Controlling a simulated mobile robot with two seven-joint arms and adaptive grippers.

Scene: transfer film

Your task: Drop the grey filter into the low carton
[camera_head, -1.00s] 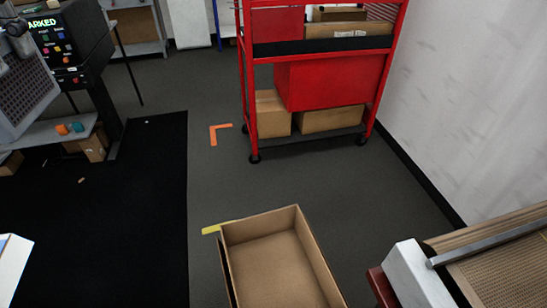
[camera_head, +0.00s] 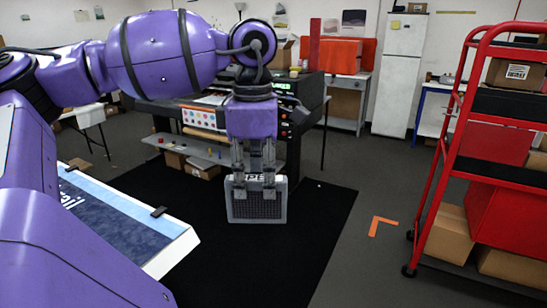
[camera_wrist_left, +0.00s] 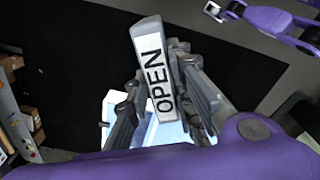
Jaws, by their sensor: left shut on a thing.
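The grey filter (camera_head: 257,204) is a flat grey-framed panel with a dark mesh face. It hangs upright from my left gripper (camera_head: 254,172), clear of the floor. The gripper's two fingers are shut on its top edge. In the left wrist view the filter's edge (camera_wrist_left: 152,65) carries an "OPEN" label and sits between the fingers (camera_wrist_left: 160,105). What looks like my right arm's end (camera_wrist_left: 214,11) is small at the top right of that view; its jaws are unclear. The low carton is not in view now.
A dark printer (camera_head: 300,100) with a grey shelf stands behind the filter. A red cart (camera_head: 480,150) with cartons stands at right. A white-edged table with a blue panel (camera_head: 120,215) is at lower left. Black mat (camera_head: 300,265) and open grey floor lie between.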

